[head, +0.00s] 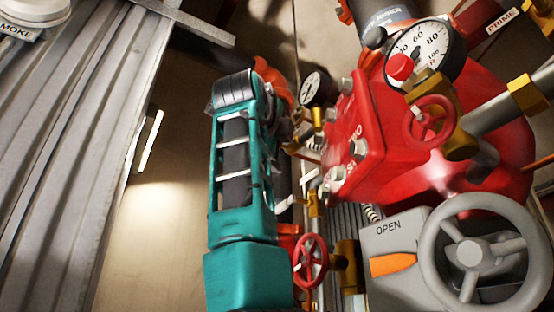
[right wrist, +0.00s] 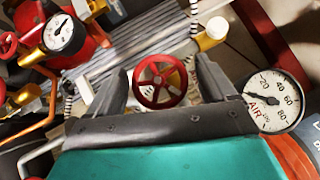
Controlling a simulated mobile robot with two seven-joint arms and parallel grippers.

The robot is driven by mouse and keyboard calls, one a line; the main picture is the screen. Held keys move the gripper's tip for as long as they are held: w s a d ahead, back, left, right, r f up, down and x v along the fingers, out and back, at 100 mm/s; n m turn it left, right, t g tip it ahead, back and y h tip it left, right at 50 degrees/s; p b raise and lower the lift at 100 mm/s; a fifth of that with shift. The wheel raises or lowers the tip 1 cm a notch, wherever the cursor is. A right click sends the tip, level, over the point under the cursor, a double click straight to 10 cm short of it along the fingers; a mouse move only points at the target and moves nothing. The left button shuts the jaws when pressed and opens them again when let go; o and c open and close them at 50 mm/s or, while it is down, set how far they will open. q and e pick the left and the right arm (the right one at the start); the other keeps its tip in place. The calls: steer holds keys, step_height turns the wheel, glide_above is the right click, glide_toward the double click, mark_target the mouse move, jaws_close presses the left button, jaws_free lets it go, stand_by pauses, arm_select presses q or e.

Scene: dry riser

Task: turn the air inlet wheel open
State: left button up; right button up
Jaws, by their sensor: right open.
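In the right wrist view a red spoked wheel (right wrist: 160,81), beside a gauge marked AIR (right wrist: 270,100), shows between the fingers of my right gripper (right wrist: 158,70). The gripper is open, with one dark finger on each side of the wheel. Contact and depth between fingers and wheel cannot be told. In the head view my teal right arm rises through the middle and hides much of what is behind it. This wheel cannot be clearly picked out there. My left gripper is not in view.
In the head view a red panel (head: 365,140), a large gauge (head: 430,45) and a red wheel (head: 432,118) crowd the right. A lower red wheel (head: 310,262) and a grey handwheel (head: 475,255) by an OPEN label sit below. A grey ribbed panel (head: 80,110) stands left.

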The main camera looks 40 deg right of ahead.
steer(key=b+v, duration=0.2)
steer(key=v, duration=1.1)
steer(key=w+f+n+g+h+b, duration=0.3)
steer(key=w+f+n+g+h, duration=0.6)
steer(key=n+g, duration=0.45)
steer(key=s+d+r+h+p, duration=0.1)
steer(key=d+r+p, duration=0.2)
steer(key=d+r, duration=0.5)
step_height(320, 180, up, 3)
steer(key=shift+d+r, duration=0.1)
steer(key=shift+d, duration=0.2)
